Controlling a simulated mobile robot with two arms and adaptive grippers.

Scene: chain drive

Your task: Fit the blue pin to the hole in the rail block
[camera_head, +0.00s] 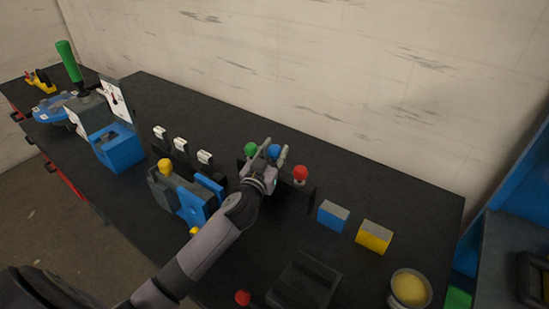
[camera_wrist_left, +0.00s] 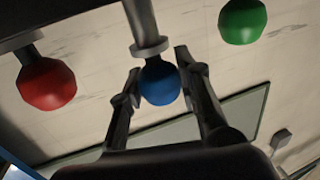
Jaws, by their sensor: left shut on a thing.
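The blue pin shows its round blue head (camera_head: 274,151) between the fingers of my left gripper (camera_head: 275,148), over the dark rack. The wrist view shows the blue head (camera_wrist_left: 160,84) between the fingertips (camera_wrist_left: 158,76), with a grey collar and shaft beyond it. The gripper is shut on the pin. I cannot tell whether the shaft's far end sits in the rack. A grey and blue block (camera_head: 193,205) stands left of my gripper with a yellow-headed pin (camera_head: 165,165); I cannot tell whether it is the rail block. No empty hole shows clearly. My right gripper is not in view.
A green-headed pin (camera_head: 251,149) and a red-headed pin (camera_head: 300,173) flank the blue one at the dark rack (camera_head: 305,196). Blue (camera_head: 333,215) and yellow (camera_head: 374,237) blocks stand to the right. A bowl (camera_head: 410,289) is near the front right. A wall rises behind the bench.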

